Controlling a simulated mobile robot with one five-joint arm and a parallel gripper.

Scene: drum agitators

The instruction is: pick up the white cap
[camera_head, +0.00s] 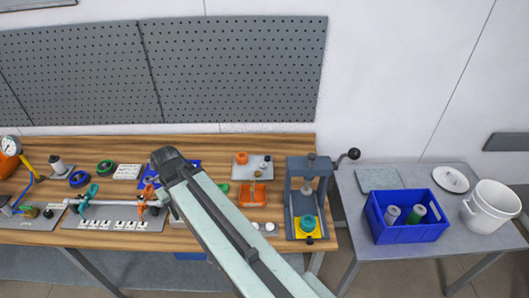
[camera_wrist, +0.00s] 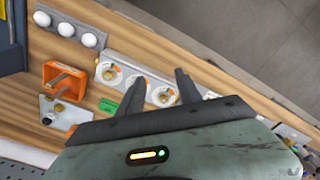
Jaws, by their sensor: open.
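Several small white round caps sit in a row on a grey strip in the wrist view, among them a white cap (camera_wrist: 65,27) in the middle of the row. In the head view, white caps (camera_head: 269,227) show on the wooden bench, left of the press; my arm partly covers that area. I cannot tell which one is meant. My gripper (camera_wrist: 160,77) is open and empty, with its two dark fingers apart. It is over the bench edge, to the right of the cap row in the wrist view, and touches no cap.
A white strip with round sockets (camera_wrist: 133,82) lies near the fingers. An orange holder (camera_wrist: 64,82) and a green block (camera_wrist: 108,106) are close by. The press (camera_head: 307,195) stands right of the caps. A blue crate (camera_head: 408,232) and white bucket (camera_head: 490,206) are on the grey table.

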